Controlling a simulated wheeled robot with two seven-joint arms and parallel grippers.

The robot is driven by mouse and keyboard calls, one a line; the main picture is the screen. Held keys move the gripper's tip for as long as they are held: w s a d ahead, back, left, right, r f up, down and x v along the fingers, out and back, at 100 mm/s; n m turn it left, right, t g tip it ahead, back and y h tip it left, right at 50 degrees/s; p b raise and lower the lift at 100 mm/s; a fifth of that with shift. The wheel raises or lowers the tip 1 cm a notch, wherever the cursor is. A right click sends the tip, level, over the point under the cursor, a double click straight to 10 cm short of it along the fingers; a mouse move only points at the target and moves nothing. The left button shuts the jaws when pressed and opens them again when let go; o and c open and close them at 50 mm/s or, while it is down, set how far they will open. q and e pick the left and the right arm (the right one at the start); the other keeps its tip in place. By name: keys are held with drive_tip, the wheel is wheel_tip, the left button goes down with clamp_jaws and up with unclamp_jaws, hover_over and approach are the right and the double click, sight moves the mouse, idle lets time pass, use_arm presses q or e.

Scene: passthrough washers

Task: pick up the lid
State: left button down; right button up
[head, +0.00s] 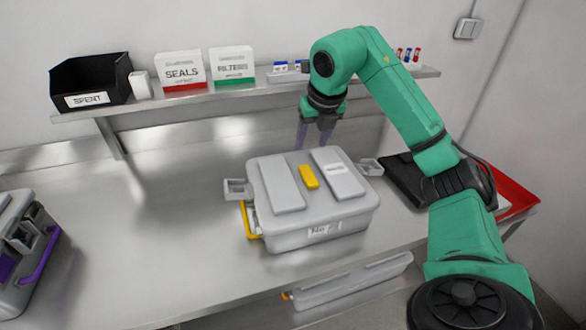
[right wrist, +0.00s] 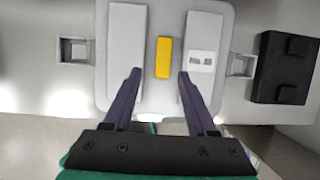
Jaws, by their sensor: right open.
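A light grey lid (head: 308,178) with two raised long panels covers a grey case on the steel table. A yellow block (head: 308,177) sits in the lid's middle. In the right wrist view, the lid (right wrist: 166,15) lies below the gripper, with the yellow block (right wrist: 163,57) between the fingers' lines. My right gripper (head: 315,142) is open and empty, pointing down above and behind the case in the head view. Its spread purple fingers also show in the right wrist view (right wrist: 158,75). My left gripper is not in view.
A yellow handle (head: 249,222) is on the case's left side. Another case with a purple handle (head: 38,257) stands at the left edge. A black item (head: 408,180) and red tray (head: 512,188) lie to the right. A shelf (head: 190,97) behind holds a black SPENT bin (head: 91,83) and boxes.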

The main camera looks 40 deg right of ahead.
drive_tip(key=p, duration=0.1)
approach(308, 173)
drive_tip(key=shift+s+f, duration=0.15)
drive_tip(key=shift+f, duration=0.75)
drive_tip(key=p+x, duration=0.1)
drive_tip(key=x, duration=0.2)
drive_tip(key=p+x, duration=0.1)
drive_tip(key=x, duration=0.2)
drive_tip(key=shift+w+r+p, duration=0.15)
drive_tip(key=shift+w+p, duration=0.15)
drive_tip(key=shift+w, duration=0.1)
drive_tip(key=shift+d+f, duration=0.15)
drive_tip(key=shift+f, duration=0.25)
clamp_jaws()
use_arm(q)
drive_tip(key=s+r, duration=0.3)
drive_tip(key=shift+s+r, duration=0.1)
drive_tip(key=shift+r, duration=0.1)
use_arm(e)
drive_tip(key=shift+w, duration=0.1)
